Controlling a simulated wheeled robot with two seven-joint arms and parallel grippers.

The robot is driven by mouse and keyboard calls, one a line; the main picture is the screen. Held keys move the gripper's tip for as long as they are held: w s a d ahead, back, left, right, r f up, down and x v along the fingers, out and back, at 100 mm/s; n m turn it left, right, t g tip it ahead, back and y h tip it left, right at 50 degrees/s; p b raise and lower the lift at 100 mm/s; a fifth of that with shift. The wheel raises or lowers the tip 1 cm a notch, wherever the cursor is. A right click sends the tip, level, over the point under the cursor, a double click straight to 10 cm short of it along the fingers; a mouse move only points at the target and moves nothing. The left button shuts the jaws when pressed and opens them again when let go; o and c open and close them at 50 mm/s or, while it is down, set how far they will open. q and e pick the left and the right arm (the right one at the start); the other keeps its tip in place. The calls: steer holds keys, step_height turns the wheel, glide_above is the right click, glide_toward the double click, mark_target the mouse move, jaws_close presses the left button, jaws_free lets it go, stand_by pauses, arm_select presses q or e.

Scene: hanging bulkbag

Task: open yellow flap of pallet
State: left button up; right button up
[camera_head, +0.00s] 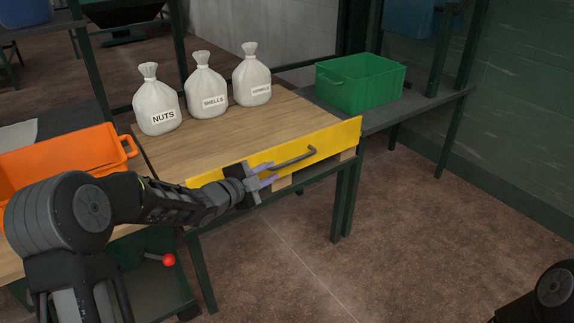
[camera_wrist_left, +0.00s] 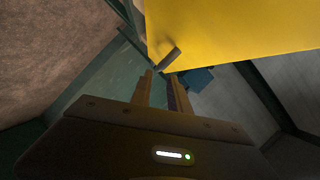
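The yellow flap (camera_head: 336,138) stands upright along the front edge of the wooden pallet top. A dark bar handle (camera_head: 296,158) is fixed on its outer face. My left gripper (camera_head: 270,172) is at the handle's left end, its fingers apart. In the left wrist view the yellow flap (camera_wrist_left: 235,28) fills the upper right, and the handle (camera_wrist_left: 170,59) shows end-on just beyond the fingertips of the left gripper (camera_wrist_left: 160,74). I see no firm grip; contact cannot be told. My right gripper is out of view; only a piece of my right arm shows at the bottom right.
Three white sacks, labelled NUTS (camera_head: 157,101), SHELLS (camera_head: 205,86) and a third (camera_head: 251,76), stand at the back of the pallet top (camera_head: 225,138). A green crate (camera_head: 360,83) is at right, an orange crate (camera_head: 65,158) at left. The floor right of the table is clear.

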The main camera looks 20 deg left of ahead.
mark_target(280, 167)
arm_select(q)
steer(key=b+x, duration=0.1)
steer(key=x, duration=0.6)
steer(key=shift+w+d+f, duration=0.1)
steer(key=shift+w+f, duration=0.05)
steer(key=shift+w, duration=0.2)
jaws_close()
stand_by(1.2)
